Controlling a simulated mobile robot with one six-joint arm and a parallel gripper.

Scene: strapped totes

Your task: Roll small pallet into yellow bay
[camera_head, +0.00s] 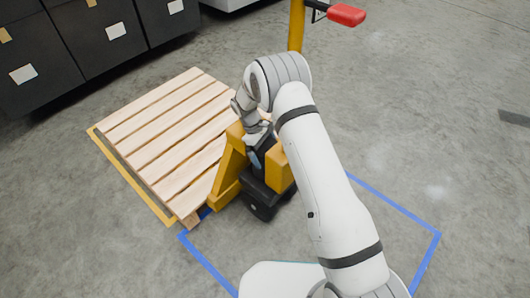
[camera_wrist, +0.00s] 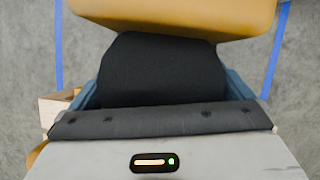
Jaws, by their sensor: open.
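The small wooden pallet (camera_head: 175,130) lies flat at left in the head view, over the yellow bay outline (camera_head: 140,186). Its near corner reaches close to the blue floor line. A yellow and black pallet truck (camera_head: 230,178) stands against the pallet's right side; whether its forks are under the slats is hidden. My gripper (camera_head: 257,150) is down at the truck's black middle part, partly covered by my arm. In the wrist view my gripper (camera_wrist: 163,90) is open, its bluish fingers on either side of a black part (camera_wrist: 160,72), below a yellow part (camera_wrist: 180,15). Contact cannot be told.
Blue tape (camera_head: 405,220) outlines a floor area under and right of the truck. Black bins with white labels (camera_head: 95,35) stand at upper left. A yellow post (camera_head: 297,25) with a red grip (camera_head: 346,14) rises behind my arm.

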